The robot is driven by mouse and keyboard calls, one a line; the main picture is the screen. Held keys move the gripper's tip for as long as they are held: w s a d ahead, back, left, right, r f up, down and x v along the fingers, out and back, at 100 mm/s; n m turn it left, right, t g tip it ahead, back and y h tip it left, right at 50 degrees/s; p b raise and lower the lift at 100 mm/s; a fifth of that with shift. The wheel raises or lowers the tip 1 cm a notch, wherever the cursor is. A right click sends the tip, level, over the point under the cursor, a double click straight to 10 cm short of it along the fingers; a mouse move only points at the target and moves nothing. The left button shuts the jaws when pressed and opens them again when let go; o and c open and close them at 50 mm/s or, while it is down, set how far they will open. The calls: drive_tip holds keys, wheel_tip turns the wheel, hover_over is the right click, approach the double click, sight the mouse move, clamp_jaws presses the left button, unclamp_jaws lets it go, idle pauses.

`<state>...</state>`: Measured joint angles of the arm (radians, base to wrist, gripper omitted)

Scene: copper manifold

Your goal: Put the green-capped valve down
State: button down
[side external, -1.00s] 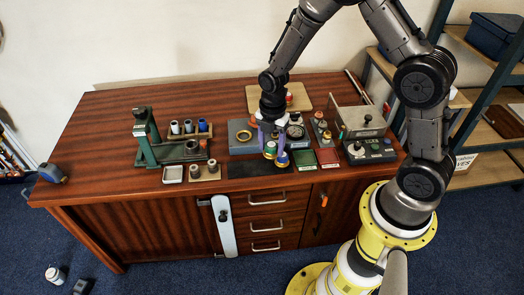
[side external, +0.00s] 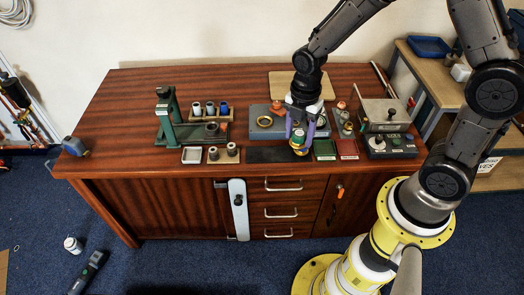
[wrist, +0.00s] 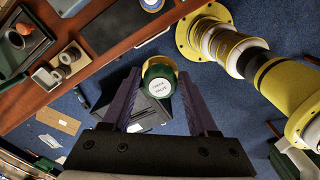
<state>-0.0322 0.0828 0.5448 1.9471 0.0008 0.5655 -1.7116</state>
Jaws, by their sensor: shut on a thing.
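The green-capped valve (wrist: 158,88) is between the purple fingers of my gripper (wrist: 158,104) in the wrist view. Its dark green cap carries a white round label, and a yellow body shows behind it. In the side external view my gripper (side external: 304,128) points down over the front of the bench with the valve (side external: 297,139) at its fingertips. Whether the valve's underside touches anything is hidden. A blue-ringed piece with a white top (wrist: 152,4) is close beyond it at the top of the wrist view.
A dark mat (side external: 265,155) lies bare to the left of the valve. A green tray (side external: 325,151) and a red tray (side external: 347,149) lie to the right. A grey block with a brass ring (side external: 264,121) stands behind. A green press (side external: 169,116) stands at left.

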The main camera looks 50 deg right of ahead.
drive_tip(key=w+f, duration=0.3)
drive_tip(key=w, duration=0.1)
drive_tip(key=w+a+f, duration=0.1)
drive_tip(key=w+f, duration=0.2)
drive_tip(key=w, duration=0.1)
drive_tip(key=w+f, duration=0.3)
drive_tip(key=w, duration=0.2)
drive_tip(key=shift+w+a, duration=0.1)
drive_tip(key=shift+a, duration=0.15)
drive_tip(key=shift+w+f, duration=0.5)
drive_tip(key=shift+f, duration=1.6)
drive_tip(key=shift+f, duration=0.1)
drive_tip(key=shift+c, duration=0.9)
unclamp_jaws()
